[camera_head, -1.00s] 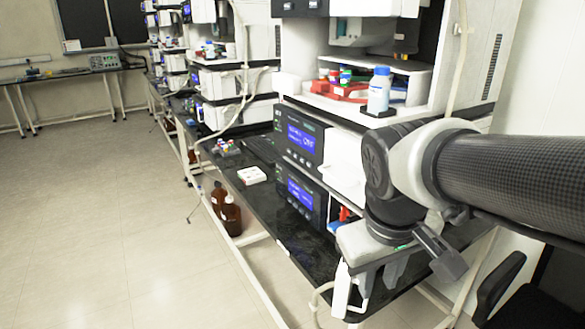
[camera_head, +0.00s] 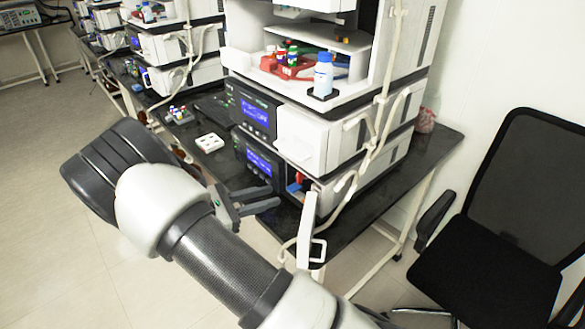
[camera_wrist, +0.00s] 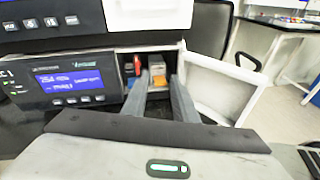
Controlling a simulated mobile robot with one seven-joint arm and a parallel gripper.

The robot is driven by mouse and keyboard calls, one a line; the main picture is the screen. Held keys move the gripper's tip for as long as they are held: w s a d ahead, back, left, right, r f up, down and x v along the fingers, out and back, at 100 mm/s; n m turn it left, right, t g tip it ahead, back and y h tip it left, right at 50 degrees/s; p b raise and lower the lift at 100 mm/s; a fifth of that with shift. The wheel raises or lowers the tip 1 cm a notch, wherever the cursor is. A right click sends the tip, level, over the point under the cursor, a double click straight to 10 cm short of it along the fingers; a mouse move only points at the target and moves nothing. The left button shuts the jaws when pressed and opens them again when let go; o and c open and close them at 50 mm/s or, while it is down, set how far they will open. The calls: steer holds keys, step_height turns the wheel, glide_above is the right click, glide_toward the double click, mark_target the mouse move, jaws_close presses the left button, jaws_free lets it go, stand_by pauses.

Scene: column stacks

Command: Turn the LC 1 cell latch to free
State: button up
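The lower unit (camera_head: 262,160), whose label reads "C 1" at the left edge of the wrist view (camera_wrist: 60,82), has its white door (camera_wrist: 215,85) swung open to the right. The door also shows in the head view (camera_head: 306,230). Inside the opening are a red part (camera_wrist: 137,65) with a black piece (camera_wrist: 129,69) beside it, and a pale block with an orange part (camera_wrist: 159,81). I cannot tell which of these is the cell latch. My gripper (camera_head: 254,199) is in front of the opening, fingers apart and empty, pointing at it (camera_wrist: 161,84).
A white bottle (camera_head: 323,75) stands on the upper unit. A small white tray (camera_head: 210,143) and a vial rack (camera_head: 178,116) lie on the black bench. A black chair (camera_head: 495,215) stands at the right.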

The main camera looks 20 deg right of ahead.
steer(key=w+a+f+n+t+h, duration=0.1)
steer(key=w+a+f+n+t, duration=0.1)
steer(key=a+f+n+t, duration=0.1)
glide_toward(299, 184)
steer(key=shift+n, duration=0.3)
steer(key=w+d+r, duration=0.1)
steer(key=d, duration=0.2)
steer(key=w+d+r, duration=0.1)
steer(key=w+d, duration=0.1)
steer(key=d, duration=0.1)
steer(key=w+d+r, duration=0.1)
steer(key=d, duration=0.2)
steer(key=shift+w+d+p, duration=0.15)
steer(key=shift+d+p, duration=0.1)
steer(key=shift+p, duration=0.05)
steer(key=shift+c, duration=0.2)
jaws_close()
